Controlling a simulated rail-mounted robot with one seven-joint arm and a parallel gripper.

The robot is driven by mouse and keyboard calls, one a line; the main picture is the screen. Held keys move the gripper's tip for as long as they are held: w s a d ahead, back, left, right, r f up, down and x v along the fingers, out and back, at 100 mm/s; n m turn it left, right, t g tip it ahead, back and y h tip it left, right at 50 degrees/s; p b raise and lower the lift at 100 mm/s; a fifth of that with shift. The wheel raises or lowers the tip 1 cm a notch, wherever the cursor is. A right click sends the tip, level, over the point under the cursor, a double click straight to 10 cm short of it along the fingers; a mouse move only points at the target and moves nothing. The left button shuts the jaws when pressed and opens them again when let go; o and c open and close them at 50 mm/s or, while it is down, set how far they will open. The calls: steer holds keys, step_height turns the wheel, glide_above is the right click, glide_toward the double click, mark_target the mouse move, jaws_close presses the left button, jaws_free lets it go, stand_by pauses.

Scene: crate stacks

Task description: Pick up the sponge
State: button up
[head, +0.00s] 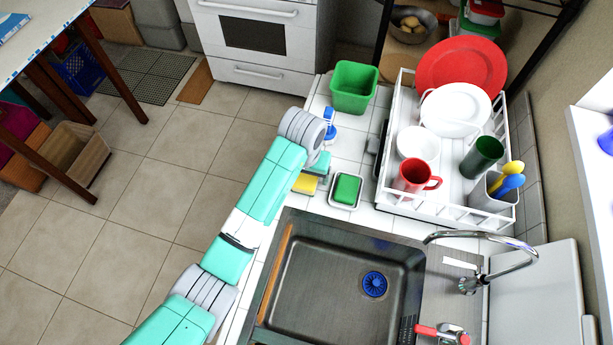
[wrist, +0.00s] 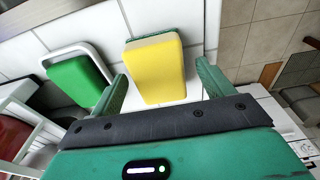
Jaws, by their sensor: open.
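A yellow sponge with a green layer (head: 305,184) lies on the white tiled counter, left of a small white dish (head: 333,200). In the wrist view the sponge (wrist: 156,72) shows its yellow face between the two green fingers of my gripper (wrist: 161,80). My gripper is open, and gaps show on both sides of the sponge. In the head view my gripper (head: 318,165) is just above the sponge, partly hidden by my arm. A green block (head: 347,188) lies in the white dish; it also shows in the wrist view (wrist: 77,82).
A steel sink (head: 330,265) is in front of the sponge. A white dish rack (head: 445,211) with plates and cups stands to the right. A green bin (head: 353,88) and a blue-and-white brush (head: 330,128) are behind. The counter edge and floor are to the left.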

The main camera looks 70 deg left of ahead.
steer(key=shift+w+f, duration=0.1)
steer(key=shift+f, duration=0.35)
steer(key=shift+f, duration=0.1)
steer(key=shift+c, duration=0.7)
steer(key=c, duration=0.9)
